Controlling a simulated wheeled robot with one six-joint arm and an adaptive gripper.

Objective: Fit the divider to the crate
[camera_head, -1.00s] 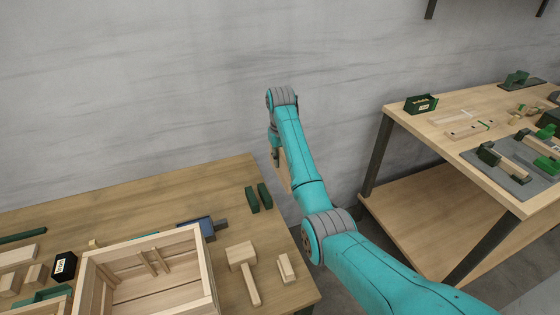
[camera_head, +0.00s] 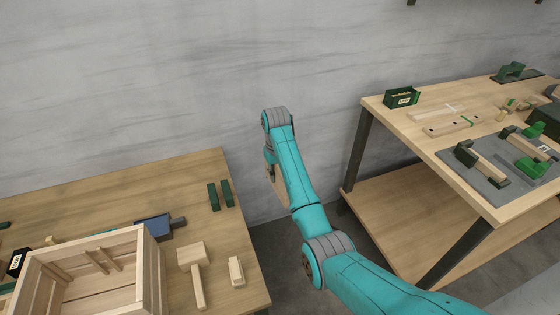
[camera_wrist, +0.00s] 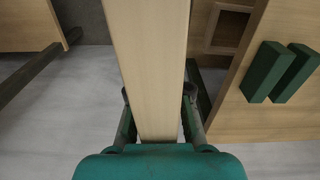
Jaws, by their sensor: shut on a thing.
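My gripper (camera_wrist: 158,98) is shut on a flat, pale wooden board, the divider (camera_wrist: 148,50), which runs up the middle of the wrist view. In the head view the divider (camera_head: 279,190) shows only as a small strip, mostly hidden behind my teal arm. The gripper holds it in the air over the gap between the two tables. The open wooden crate (camera_head: 151,262) stands on the left table, to the left of my gripper and apart from the divider. Slotted wooden strips (camera_head: 100,260) show on its inner back wall.
The left table (camera_head: 130,190) also bears a wooden mallet (camera_head: 191,256), a small wood block (camera_head: 236,271), two green blocks (camera_head: 220,195) and a blue item (camera_head: 153,226). The right table (camera_head: 400,122) holds a green box (camera_head: 402,97) and clamps on a grey board.

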